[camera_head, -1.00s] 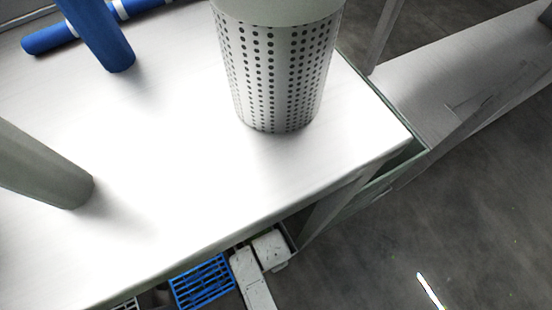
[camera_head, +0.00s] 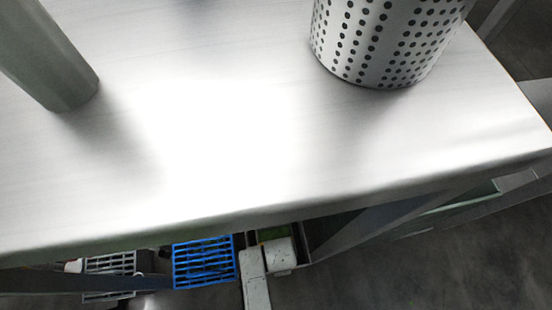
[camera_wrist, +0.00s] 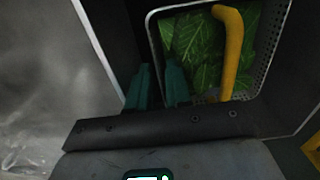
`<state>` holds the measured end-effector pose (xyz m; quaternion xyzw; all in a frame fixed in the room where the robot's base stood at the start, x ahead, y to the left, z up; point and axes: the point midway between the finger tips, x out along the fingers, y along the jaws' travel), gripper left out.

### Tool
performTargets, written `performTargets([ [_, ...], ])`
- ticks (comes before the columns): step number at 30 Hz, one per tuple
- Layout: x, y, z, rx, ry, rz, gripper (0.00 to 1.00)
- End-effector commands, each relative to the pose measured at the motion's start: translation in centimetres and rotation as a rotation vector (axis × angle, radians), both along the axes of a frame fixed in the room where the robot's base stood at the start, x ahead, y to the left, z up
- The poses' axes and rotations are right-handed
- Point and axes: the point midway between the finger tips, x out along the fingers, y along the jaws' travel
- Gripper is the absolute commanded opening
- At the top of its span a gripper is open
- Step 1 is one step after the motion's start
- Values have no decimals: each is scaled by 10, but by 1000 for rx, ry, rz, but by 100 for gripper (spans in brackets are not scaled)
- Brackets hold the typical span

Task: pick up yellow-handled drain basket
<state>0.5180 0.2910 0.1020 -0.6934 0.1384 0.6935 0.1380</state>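The drain basket (camera_wrist: 262,82) shows in the wrist view as a perforated metal container holding green leaves (camera_wrist: 190,50). Its yellow handle (camera_wrist: 232,60) rises along the right part of the basket. My gripper (camera_wrist: 160,72) has two teal fingers with a narrow gap between them and nothing visible in the gap. The fingers lie left of the handle, over the basket's lower left in the picture, apart from the handle. In the head view a small patch of green (camera_head: 271,233) shows under the table edge, beside my pale arm; the handle cannot be made out there.
A white table (camera_head: 220,190) fills the head view, with a perforated metal cylinder (camera_head: 385,40) and a grey-green post (camera_head: 45,55) on it. Below its front edge are a blue crate (camera_head: 205,262) and a pale crate (camera_head: 110,268). A yellow piece (camera_wrist: 313,150) shows at the wrist view's right edge.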

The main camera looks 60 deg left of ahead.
Motion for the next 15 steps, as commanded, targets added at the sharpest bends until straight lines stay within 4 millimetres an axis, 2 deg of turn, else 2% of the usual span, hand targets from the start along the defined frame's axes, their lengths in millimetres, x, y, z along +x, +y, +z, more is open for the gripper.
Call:
performTargets([
  [1,0,0,-13,0,0,2,19],
  [5,0,0,-27,0,0,1,19],
  [13,0,0,-27,1,0,1,19],
  [15,0,0,-27,1,0,1,14],
])
